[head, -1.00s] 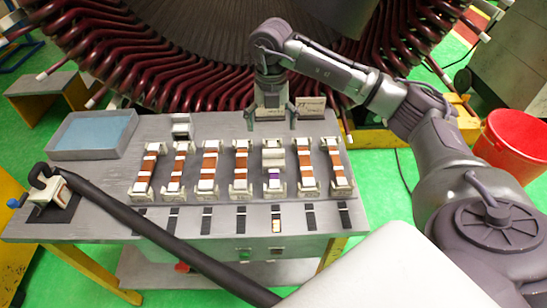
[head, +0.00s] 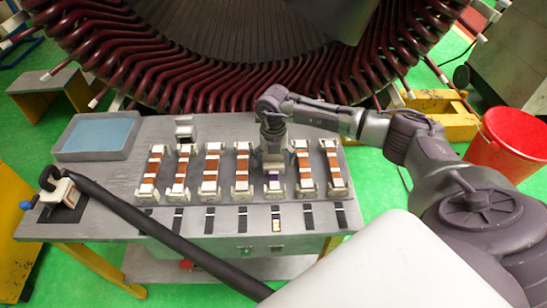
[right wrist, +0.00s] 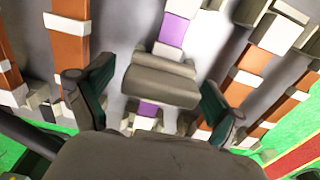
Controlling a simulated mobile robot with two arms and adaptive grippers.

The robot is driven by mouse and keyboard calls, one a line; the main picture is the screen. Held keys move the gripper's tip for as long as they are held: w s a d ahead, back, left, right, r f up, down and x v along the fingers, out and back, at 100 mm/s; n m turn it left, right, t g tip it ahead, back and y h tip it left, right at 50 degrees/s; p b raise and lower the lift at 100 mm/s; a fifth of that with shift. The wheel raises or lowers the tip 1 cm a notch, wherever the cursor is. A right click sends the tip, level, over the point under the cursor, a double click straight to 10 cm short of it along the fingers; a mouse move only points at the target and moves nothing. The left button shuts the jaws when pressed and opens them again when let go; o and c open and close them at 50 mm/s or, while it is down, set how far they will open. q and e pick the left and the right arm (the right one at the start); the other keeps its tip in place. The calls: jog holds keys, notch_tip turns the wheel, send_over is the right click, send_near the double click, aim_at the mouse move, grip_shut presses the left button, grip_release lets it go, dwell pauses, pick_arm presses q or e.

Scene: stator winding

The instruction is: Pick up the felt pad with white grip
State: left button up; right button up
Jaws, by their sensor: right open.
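A beige-grey stepped block, which looks like the felt pad with its grip, lies on the fifth bar from the left in the row; it shows in the right wrist view (right wrist: 160,80). Purple parts of that bar show beyond and below the block. My right gripper (head: 274,158) is over this bar in the head view and hides most of the block. In the right wrist view its two dark green-lined fingers (right wrist: 155,100) stand open on either side of the block, with gaps visible. My left gripper is not in view.
Several copper-coloured bars with white bands (head: 211,170) stand on both sides, close to my right gripper. A blue-bottomed tray (head: 62,150) is at the table's back left. A small white-topped block (head: 184,130) stands behind the row. A black tube (head: 165,235) crosses the front left.

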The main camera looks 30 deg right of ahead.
jog(key=c, duration=1.4)
